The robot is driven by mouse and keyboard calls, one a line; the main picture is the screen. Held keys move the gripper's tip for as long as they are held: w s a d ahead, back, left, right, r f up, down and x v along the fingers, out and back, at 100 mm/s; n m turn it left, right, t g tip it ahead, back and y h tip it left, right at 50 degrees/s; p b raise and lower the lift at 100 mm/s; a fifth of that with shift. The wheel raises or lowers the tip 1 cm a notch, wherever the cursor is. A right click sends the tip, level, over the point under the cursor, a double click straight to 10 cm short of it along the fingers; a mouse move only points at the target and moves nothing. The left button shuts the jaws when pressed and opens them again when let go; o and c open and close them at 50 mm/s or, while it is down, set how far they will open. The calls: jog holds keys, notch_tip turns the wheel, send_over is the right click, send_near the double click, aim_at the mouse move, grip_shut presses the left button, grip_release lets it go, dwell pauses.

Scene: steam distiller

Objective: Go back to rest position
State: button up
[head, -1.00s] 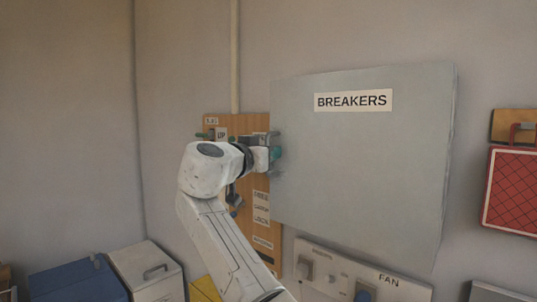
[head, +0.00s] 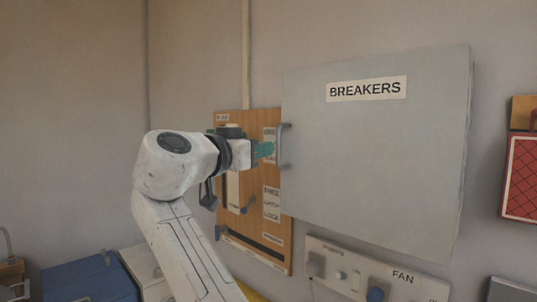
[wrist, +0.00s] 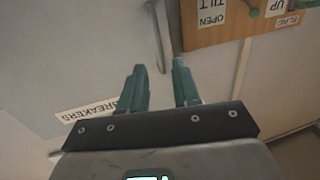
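My gripper (head: 266,150) is at the left edge of the grey breaker box in the head view, close to its handle. In the wrist view my gripper (wrist: 160,88) shows two teal fingers apart with nothing between them. The breaker box (head: 385,150) has a "BREAKERS" label and its cover looks closed. Its handle (head: 286,147) is just right of my fingertips, and a gap seems to lie between them. The box cover also shows upside down in the wrist view (wrist: 70,60).
A wooden panel (head: 262,240) with levers and labels is behind my arm. A switch strip marked "FAN" (head: 345,268) is below the box. A red patterned case (head: 521,178) is at the right. Blue (head: 90,282) and white bins stand at lower left.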

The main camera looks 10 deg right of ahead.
jog(key=shift+s+a, duration=0.45)
jog(key=shift+s, duration=0.15)
jog(key=s+d+f+n+g+y, duration=0.15)
jog(key=d+f, duration=0.25)
jog(key=f, duration=0.8)
jog(key=s+d+f+n+g+y, duration=0.15)
jog(key=d+f, duration=0.25)
jog(key=f, duration=0.8)
jog(key=s+d+f+n+g+y, duration=0.15)
jog(key=d+f, duration=0.25)
jog(key=f, duration=0.8)
jog(key=s+d+f+g+y, duration=0.2)
jog(key=s+d+f+g, duration=0.15)
jog(key=s+f, duration=0.55)
jog(key=s+d+f+g+y, duration=0.1)
jog(key=s+d+f, duration=0.4)
jog(key=s+f, duration=0.35)
jog(key=s+d+f+n+g+y, duration=0.1)
jog(key=s+f, duration=0.2)
jog(key=s, duration=0.6)
jog(key=s+d+f+n+g+y, duration=0.1)
jog(key=s+f, duration=0.1)
jog(key=s, duration=0.7)
jog(key=s+d+f+n+g+y, duration=0.1)
jog(key=s+d+f+g, duration=0.1)
jog(key=s, duration=0.7)
jog(key=shift+f+y, duration=0.35)
jog(key=shift+f, duration=0.45)
